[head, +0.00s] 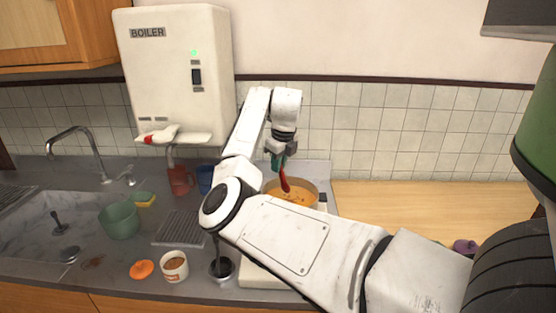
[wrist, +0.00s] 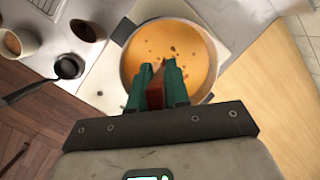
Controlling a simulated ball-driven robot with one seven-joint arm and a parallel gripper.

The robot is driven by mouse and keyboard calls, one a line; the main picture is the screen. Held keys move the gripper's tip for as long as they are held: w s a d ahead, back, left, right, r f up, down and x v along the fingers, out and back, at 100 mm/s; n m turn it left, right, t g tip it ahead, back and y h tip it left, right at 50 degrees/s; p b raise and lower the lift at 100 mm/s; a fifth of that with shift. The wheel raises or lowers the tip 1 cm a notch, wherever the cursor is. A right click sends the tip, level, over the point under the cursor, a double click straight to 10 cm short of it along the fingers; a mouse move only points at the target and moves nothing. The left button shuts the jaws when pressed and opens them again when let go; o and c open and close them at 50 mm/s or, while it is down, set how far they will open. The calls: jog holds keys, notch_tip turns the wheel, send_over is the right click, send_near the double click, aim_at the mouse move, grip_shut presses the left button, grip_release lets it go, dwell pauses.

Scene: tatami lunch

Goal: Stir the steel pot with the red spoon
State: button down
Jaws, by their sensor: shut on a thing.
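The steel pot (head: 313,189) stands on the counter behind my arm, filled with orange soup with small brown bits. In the wrist view its rim (wrist: 124,68) rings the soup below my gripper. My gripper (wrist: 157,72) is shut on the red spoon (wrist: 155,92), whose red part shows between the green fingers. In the head view my gripper (head: 280,160) is above the pot and the red spoon (head: 284,182) points down towards the soup. I cannot tell whether its tip, hidden in the wrist view, touches the soup.
A small dark pan (wrist: 68,67) is beside the pot. The wooden counter (head: 420,205) at right is mostly clear.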

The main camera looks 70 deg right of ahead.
aim_at(284, 181)
jog(key=shift+s+d+f+b, duration=0.1)
jog(key=shift+s+f+b, duration=0.3)
jog(key=shift+f, duration=1.1)
jog(key=shift+s+d+f+b, duration=0.15)
jog(key=shift+f+b, duration=0.4)
jog(key=shift+f, duration=0.95)
jog(key=shift+s+d+f+b, duration=0.1)
jog(key=shift+s+f+b, duration=0.3)
jog(key=shift+f, duration=1.1)
jog(key=shift+w+a, duration=0.1)
jog(key=shift+w, duration=0.1)
